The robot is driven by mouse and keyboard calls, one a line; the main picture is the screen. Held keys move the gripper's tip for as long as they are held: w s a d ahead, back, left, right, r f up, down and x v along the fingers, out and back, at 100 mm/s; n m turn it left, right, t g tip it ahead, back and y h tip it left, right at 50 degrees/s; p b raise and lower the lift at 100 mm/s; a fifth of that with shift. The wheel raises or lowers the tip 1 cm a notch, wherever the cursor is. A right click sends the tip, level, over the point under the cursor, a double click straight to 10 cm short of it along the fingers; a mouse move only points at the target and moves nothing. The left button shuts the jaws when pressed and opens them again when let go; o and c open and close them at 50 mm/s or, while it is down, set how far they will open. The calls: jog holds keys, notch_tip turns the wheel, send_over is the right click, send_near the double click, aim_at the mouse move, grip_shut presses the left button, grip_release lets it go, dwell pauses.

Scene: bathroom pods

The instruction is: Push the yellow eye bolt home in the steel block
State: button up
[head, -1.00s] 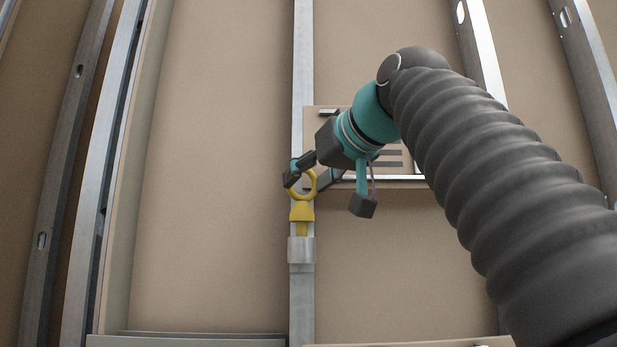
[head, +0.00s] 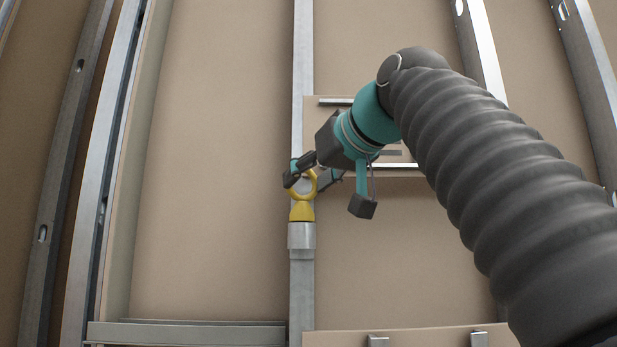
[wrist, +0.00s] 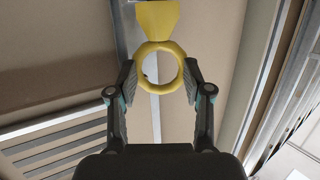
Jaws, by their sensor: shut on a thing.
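The yellow eye bolt (head: 302,211) stands upright in the head view, its ring at the top and its wide collar down at the top of the steel block (head: 301,237). Its lower shank does not show. My gripper (head: 304,180) is shut on the ring from the upper right. In the wrist view my gripper (wrist: 160,80) has a finger on each side of the ring of the eye bolt (wrist: 157,20). The steel block is not clear in the wrist view.
The block sits on a narrow metal stud (head: 302,300). Brown panels (head: 215,170) lie on both sides. A metal rail (head: 190,335) crosses at the lower left, and a ledge (head: 410,338) with small brackets is at the lower right. A vented panel (head: 330,105) is behind my gripper.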

jog(key=shift+f, duration=0.15)
jog(key=o, duration=1.4)
jog(key=shift+c, duration=0.2)
jog(key=v, duration=1.2)
